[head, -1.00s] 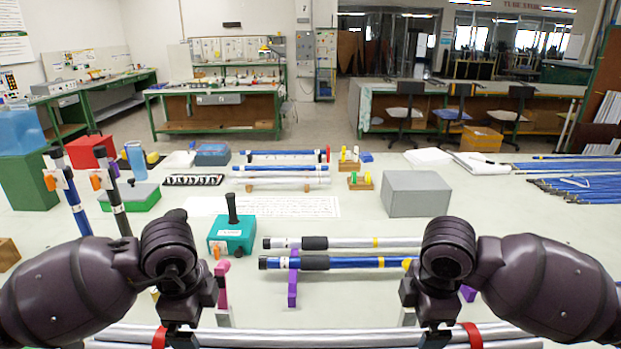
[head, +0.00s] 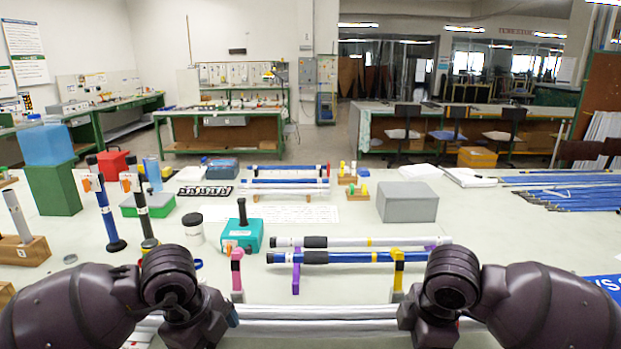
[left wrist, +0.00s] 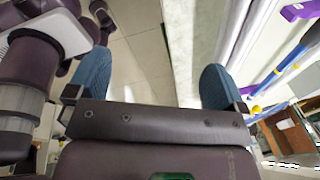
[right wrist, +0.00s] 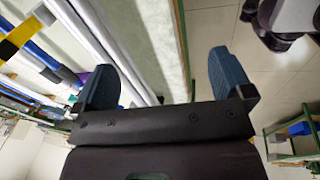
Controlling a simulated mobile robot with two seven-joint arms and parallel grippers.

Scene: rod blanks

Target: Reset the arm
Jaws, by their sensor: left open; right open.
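My left arm comes in from the left in the head view, its gripper out of sight below the frame. In the left wrist view my left gripper (left wrist: 155,85) is open and empty, its two blue fingers wide apart beside the table edge. My right arm comes in from the right in the head view, its gripper also hidden. In the right wrist view my right gripper (right wrist: 160,80) is open and empty near the table edge. Silver rods (head: 320,312) lie along the near side of the table between my arms.
A silver rod (head: 355,242) and a blue rod (head: 345,257) lie on low supports ahead. A pink post (head: 237,270) and a yellow post (head: 398,270) stand before them. A teal box (head: 243,236), a grey box (head: 407,202) and upright rods (head: 108,212) stand farther back.

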